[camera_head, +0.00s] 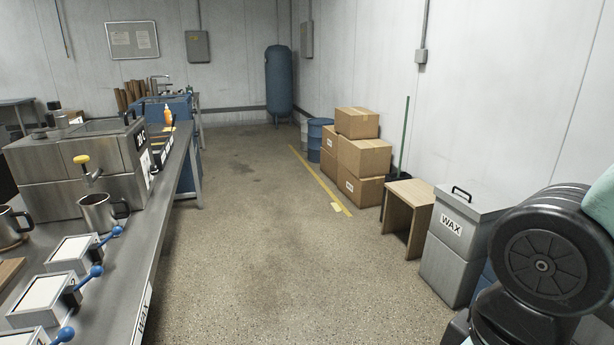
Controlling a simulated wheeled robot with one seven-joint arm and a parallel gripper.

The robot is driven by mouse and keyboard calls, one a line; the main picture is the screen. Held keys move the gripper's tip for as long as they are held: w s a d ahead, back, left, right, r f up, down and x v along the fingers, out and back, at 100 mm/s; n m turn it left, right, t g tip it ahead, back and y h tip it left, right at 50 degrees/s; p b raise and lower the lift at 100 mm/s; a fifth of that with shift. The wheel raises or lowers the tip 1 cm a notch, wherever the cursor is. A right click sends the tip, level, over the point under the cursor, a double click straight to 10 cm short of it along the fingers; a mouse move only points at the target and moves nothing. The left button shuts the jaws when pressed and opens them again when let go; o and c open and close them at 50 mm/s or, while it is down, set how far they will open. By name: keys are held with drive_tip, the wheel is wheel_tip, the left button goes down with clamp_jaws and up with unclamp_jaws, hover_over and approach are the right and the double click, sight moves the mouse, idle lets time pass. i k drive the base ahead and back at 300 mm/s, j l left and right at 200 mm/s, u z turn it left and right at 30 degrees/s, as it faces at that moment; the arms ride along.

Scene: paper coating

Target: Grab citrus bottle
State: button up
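A small orange bottle with a pale nozzle (168,115) stands near the far end of the long metal bench, just before the blue unit. It is the only bottle I make out, and its label is too small to read, so I cannot tell for sure that it is the citrus bottle. My arm shows as a dark round joint at the lower right, far from the bottle. My gripper is out of view.
The bench (165,215) along the left holds steel machines (105,165), mugs (103,212) and blue-handled blocks (75,252). Cardboard boxes (362,157), a wooden stand (408,205) and a grey WAX bin (455,240) line the right wall. The middle floor is clear.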

sight(168, 120)
drive_tip(key=i+l+z, duration=0.15)
drive_tip(key=i, duration=0.3)
drive_tip(key=i+l+z, duration=0.15)
drive_tip(key=i, duration=0.3)
drive_tip(key=i+j+u, duration=0.1)
drive_tip(key=i+u, duration=0.3)
drive_tip(key=i, duration=0.3)
drive_tip(key=i+l+u, duration=0.15)
drive_tip(key=i+u, duration=0.3)
drive_tip(key=i, duration=0.2)
drive_tip(key=i+u, duration=0.2)
drive_tip(key=i, duration=0.45)
drive_tip(key=i+u, duration=0.15)
drive_tip(key=i, duration=0.55)
drive_tip(key=i+l+u, duration=0.2)
drive_tip(key=i, duration=0.45)
drive_tip(key=i+u, duration=0.25)
drive_tip(key=i, duration=0.3)
drive_tip(key=i+u, duration=0.2)
drive_tip(key=i, duration=0.35)
drive_tip(key=i+l+u, duration=0.1)
drive_tip(key=i+u, duration=0.15)
drive_tip(key=i, duration=0.3)
drive_tip(key=i+l+u, duration=0.2)
drive_tip(key=i, duration=0.35)
drive_tip(key=i+l+u, duration=0.25)
drive_tip(key=i, duration=0.25)
drive_tip(key=i+l+u, duration=0.25)
drive_tip(key=i+l, duration=0.2)
